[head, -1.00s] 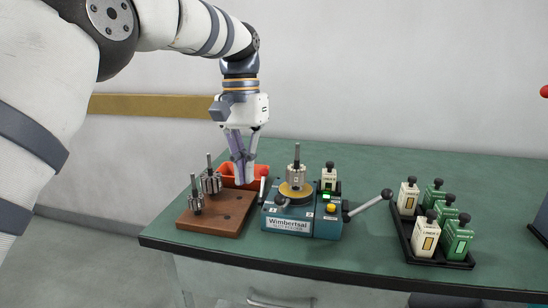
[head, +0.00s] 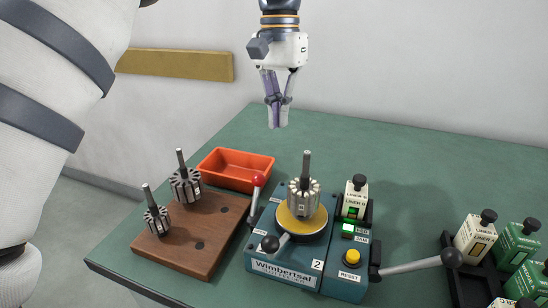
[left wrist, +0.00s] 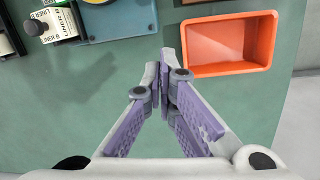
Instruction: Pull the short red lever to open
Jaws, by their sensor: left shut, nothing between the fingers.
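The short red lever (head: 258,181) has a red ball knob and stands nearly upright at the left side of the blue winding machine (head: 285,268). The machine carries a slotted armature (head: 304,199) on a yellow disc. My left gripper (head: 277,125) is shut and empty, pointing down, in the air above and behind the machine, apart from the lever. In the left wrist view its purple fingertips (left wrist: 158,75) meet between the machine's edge and the orange bin. The red lever does not show there. My right gripper is not in view.
An orange bin (head: 236,161) sits behind the wooden block (head: 180,258), which holds two armatures. A black-knobbed lever (head: 415,265) sticks out right of the machine. A dark tray (head: 465,285) of white and green cartridges is at the right. The back of the green table is clear.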

